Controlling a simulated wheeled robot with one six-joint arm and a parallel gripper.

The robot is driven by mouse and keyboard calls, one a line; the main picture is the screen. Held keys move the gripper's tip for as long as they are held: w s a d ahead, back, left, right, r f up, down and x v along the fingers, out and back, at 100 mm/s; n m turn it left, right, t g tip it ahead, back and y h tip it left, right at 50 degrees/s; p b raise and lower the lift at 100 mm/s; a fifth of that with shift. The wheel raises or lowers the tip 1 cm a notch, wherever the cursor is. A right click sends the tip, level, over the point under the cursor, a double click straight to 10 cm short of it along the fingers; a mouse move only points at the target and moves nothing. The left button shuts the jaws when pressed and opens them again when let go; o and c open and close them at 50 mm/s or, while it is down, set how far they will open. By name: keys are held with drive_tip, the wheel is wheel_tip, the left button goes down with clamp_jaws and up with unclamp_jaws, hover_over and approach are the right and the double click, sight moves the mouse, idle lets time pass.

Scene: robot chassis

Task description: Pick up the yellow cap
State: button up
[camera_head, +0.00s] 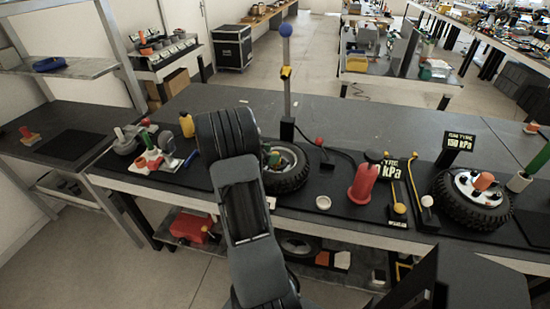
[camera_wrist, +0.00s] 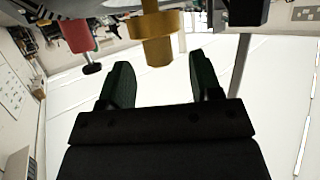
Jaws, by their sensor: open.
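In the wrist view, a stepped yellow cylinder (camera_wrist: 158,48), which looks like the yellow cap, hangs from the top of the picture. It has a narrow neck, a wide collar and a shorter round part. My gripper (camera_wrist: 159,62) is open, with its dark green fingers apart and empty. The yellow piece lies beyond the fingertips, roughly between them in the picture; no contact shows. In the head view, my arm hides my fingers. I cannot tell which yellow thing there matches the cap.
A yellow bottle (camera_head: 187,124) stands left of my arm. A pole with a blue ball (camera_head: 286,30) rises behind. The bench's back middle is clear.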

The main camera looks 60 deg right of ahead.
drive_tip(key=shift+s+d+f, duration=0.15)
drive_tip(key=shift+d, duration=0.25)
drive_tip(key=shift+c, duration=0.4)
drive_tip(key=c, duration=0.9)
